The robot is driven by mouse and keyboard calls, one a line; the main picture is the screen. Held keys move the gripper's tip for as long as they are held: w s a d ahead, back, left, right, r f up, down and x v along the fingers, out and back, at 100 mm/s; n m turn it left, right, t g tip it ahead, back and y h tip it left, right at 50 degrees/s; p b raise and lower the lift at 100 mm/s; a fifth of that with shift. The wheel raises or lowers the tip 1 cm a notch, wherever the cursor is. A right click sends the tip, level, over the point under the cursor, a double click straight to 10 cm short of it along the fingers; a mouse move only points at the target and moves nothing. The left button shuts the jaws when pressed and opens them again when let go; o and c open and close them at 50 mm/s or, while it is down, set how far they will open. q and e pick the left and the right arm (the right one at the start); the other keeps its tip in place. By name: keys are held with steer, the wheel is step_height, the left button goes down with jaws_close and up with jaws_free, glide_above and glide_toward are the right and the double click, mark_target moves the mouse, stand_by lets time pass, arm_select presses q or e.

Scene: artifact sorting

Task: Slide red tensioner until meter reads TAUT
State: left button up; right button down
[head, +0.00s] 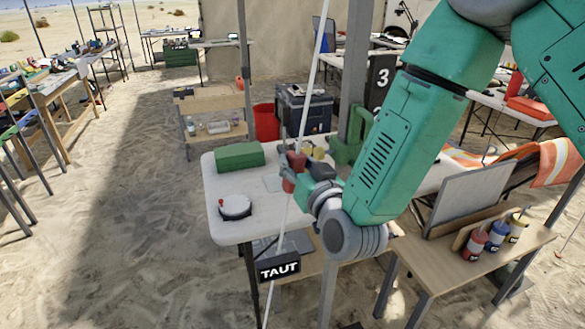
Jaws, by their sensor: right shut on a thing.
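A pale guy line runs slantwise down the middle of the head view, in front of the white table (228,228). The red tensioner (289,184) sits on this line, level with the table top. My right gripper (297,178) reaches in from the right and is shut on the red tensioner; its fingers partly hide it. The black meter (279,267) hangs lower on the line and reads TAUT in white letters. My left gripper is not in view.
On the white table are a green box (239,156) and a round white-topped device (235,207). A small wooden table (430,262) at right holds red, blue and yellow bottles. A red bucket (266,122) stands behind. Open sand lies at left.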

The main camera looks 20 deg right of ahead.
mark_target(299, 168)
steer(key=shift+d, duration=0.1)
steer(key=c, duration=1.2)
jaws_free()
steer(key=shift+o, duration=0.2)
steer(key=shift+s, duration=0.2)
steer(key=s, duration=0.7)
steer(key=shift+d+f, duration=0.1)
steer(key=shift+d, duration=0.2)
